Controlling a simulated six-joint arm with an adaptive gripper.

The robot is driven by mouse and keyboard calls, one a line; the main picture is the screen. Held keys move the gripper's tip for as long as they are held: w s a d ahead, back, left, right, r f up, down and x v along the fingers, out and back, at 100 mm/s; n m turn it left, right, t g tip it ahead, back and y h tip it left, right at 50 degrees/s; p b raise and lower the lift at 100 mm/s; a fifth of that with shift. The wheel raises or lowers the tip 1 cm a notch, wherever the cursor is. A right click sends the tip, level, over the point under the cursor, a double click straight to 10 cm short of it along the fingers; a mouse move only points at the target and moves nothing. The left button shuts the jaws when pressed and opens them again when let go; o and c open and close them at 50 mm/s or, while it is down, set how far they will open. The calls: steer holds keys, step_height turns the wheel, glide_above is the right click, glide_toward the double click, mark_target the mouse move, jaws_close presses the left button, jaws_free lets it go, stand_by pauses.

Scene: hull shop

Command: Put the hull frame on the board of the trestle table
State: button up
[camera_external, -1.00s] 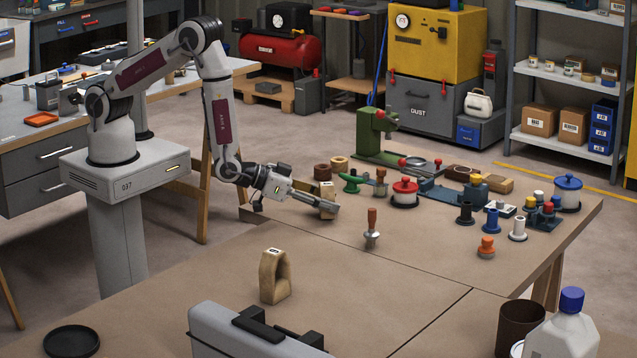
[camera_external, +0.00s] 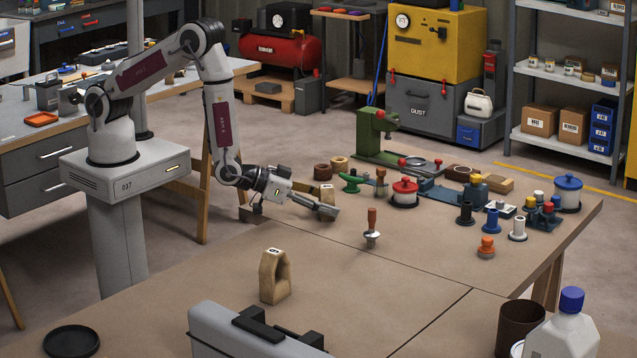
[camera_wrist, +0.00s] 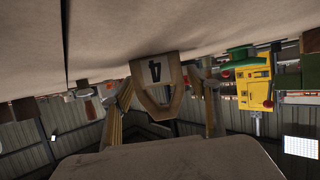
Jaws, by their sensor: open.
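A pale wooden hull frame (camera_external: 274,278), an open arch with a number label on top, stands upright on the brown board of the trestle table (camera_external: 190,262), in the near part. A second wooden piece (camera_external: 327,190) shows just behind my gripper (camera_external: 328,212), which partly hides it. In the wrist view, a tapered wooden frame marked 4 (camera_wrist: 157,74) is seen upside down, ahead of the gripper. My gripper is open, low over the far part of the board. I cannot tell whether its fingers touch the piece behind it.
A wooden-handled tool (camera_external: 372,230) stands right of my gripper. A red-lidded pot (camera_external: 404,192), a green press (camera_external: 370,140) and several small pots crowd the far right. A grey case (camera_external: 245,330), brown cup (camera_external: 520,325) and white jug (camera_external: 562,335) stand in front. The middle is clear.

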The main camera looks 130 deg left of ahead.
steer(key=shift+r, duration=0.1)
steer(key=shift+s+d+r, duration=0.25)
steer(key=shift+s+d, duration=0.05)
steer(key=shift+d, duration=0.05)
steer(key=v, duration=1.1)
steer(key=shift+s+f, duration=0.1)
stand_by(0.5)
